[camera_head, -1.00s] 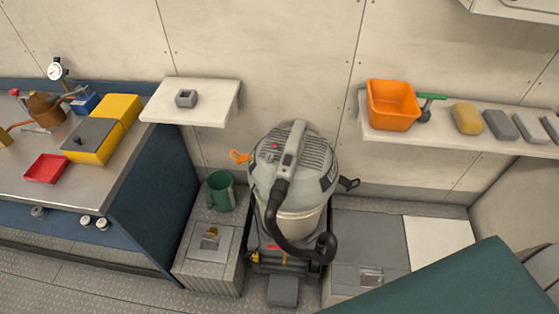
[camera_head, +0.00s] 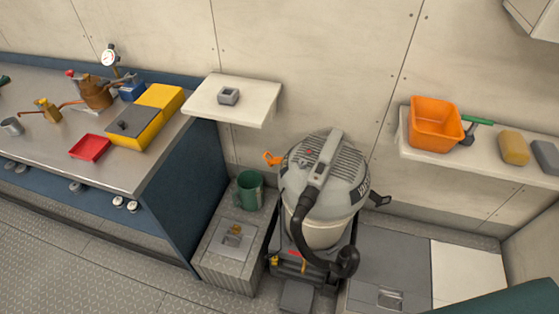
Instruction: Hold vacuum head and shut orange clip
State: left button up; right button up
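The grey vacuum (camera_head: 318,215) stands upright on the floor between two low lockers, right of centre. Its ribbed grey head (camera_head: 328,168) with a carry handle sits on top of the drum. The orange clip (camera_head: 272,159) sticks out from the left side of the head and looks swung outward. A black clip (camera_head: 380,200) sticks out on the right side. A black hose (camera_head: 305,235) curls down the front. Neither of my grippers shows in the view.
A wall shelf (camera_head: 255,107) holds a small grey block. The right shelf (camera_head: 415,147) holds an orange bin (camera_head: 435,122) and sponges. A steel counter (camera_head: 50,150) is at left. Open floor (camera_head: 130,260) lies front left.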

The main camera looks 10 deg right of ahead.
aim_at(274, 161)
jog(key=i+j+z, duration=0.3)
jog(key=z, duration=0.15)
jog(key=i+j+z, duration=0.2)
jog(key=j+z, duration=0.2)
jog(key=j, duration=0.15)
